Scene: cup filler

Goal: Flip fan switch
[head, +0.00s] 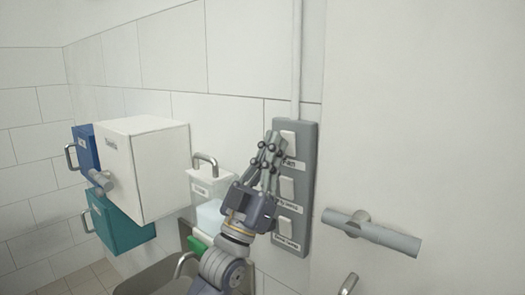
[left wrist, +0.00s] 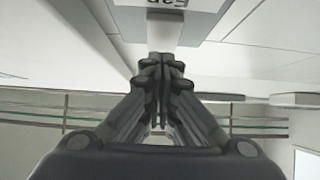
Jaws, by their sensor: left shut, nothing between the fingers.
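The fan switch (head: 289,139) is the top white rocker on a grey switch panel (head: 308,180) on the tiled wall. A "Fan" label (head: 290,162) sits just below it. My left gripper (head: 272,140) is shut and empty, its fingertips just left of the fan switch in the head view. In the left wrist view the shut fingertips (left wrist: 161,60) point at a pale block (left wrist: 165,28), which looks like the switch, under the upside-down label (left wrist: 168,4). I cannot tell whether the tips touch it. My right gripper is not in view.
Two more labelled switches sit below, the middle one (head: 287,187) and the bottom one (head: 289,228). Left are a white box (head: 150,170), a blue box (head: 86,147) and a teal box (head: 120,228) with handles. A grey bar handle (head: 372,231) sticks out at right.

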